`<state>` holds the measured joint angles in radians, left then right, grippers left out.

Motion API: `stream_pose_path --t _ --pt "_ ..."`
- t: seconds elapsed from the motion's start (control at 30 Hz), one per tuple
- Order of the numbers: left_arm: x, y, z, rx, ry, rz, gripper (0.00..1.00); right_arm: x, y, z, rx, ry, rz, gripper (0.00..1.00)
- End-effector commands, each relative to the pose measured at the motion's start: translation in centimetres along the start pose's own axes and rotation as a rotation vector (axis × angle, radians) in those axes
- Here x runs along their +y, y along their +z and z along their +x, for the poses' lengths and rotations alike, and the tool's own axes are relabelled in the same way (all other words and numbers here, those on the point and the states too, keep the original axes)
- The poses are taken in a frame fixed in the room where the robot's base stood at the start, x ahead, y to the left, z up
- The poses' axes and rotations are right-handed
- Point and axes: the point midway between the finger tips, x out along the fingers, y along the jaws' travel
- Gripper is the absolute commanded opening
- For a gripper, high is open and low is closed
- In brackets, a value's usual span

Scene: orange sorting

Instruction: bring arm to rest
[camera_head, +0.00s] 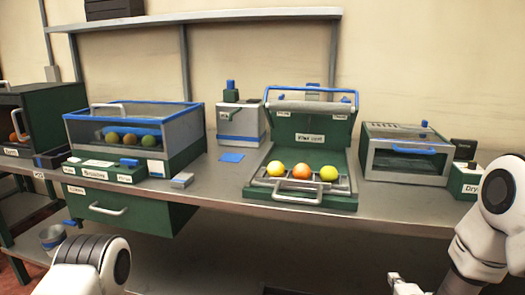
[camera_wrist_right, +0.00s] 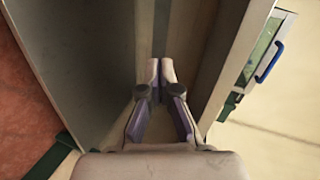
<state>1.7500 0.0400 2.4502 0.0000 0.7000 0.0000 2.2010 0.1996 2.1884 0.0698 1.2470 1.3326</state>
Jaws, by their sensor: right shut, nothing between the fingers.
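My right gripper (camera_head: 402,285) is at the bottom edge of the head view, in front of and below the bench, largely cut off. In the right wrist view, my right gripper (camera_wrist_right: 160,70) has its two fingertips together with nothing between them. Parts of my right arm show at the right edge of the head view. A white link with dark rings of my left arm shows at the lower left; my left gripper is out of view.
The bench (camera_head: 225,190) carries an open green machine (camera_head: 310,130) with three fruits (camera_head: 302,171) on its front rack. A clear-sided box (camera_head: 186,135) with several fruits is left of it. A grey glass-fronted box (camera_head: 405,155) stands right. A drawer (camera_head: 125,212) hangs below.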

Motion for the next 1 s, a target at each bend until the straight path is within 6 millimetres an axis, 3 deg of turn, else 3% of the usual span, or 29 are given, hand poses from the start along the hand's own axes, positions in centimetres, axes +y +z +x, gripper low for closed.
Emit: stream_pose_path --t 0.13,0.23,0.3,0.4,0.5,0.6,0.77,0.83,1.0 --pt "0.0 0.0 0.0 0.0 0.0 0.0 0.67 9.0 2.0 -1.9 -0.06 0.196 -0.113 0.0" --pt "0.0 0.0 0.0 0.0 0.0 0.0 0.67 16.9 3.4 -5.2 -0.142 0.387 -0.271 0.0" --pt "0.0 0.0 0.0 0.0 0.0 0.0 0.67 22.2 4.2 -8.6 -0.229 0.527 -0.415 0.0" --pt "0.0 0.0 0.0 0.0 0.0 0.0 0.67 28.1 4.9 -13.8 -0.387 0.698 -0.628 0.0" --pt "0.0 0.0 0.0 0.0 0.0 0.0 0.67 31.9 5.1 -19.0 -0.58 0.825 -0.845 0.0" --pt "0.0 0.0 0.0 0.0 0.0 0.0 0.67 33.5 5.0 -23.0 -0.796 0.88 -1.065 0.0" --pt "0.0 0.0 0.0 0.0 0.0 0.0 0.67 34.4 4.8 -26.0 -1.079 0.849 -1.339 0.0" --pt "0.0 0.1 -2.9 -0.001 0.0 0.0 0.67 31.5 4.5 -26.9 -1.104 0.827 -1.378 0.0" --pt "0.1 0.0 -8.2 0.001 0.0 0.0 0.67 26.6 3.9 -28.5 -1.099 0.828 -1.375 0.0"
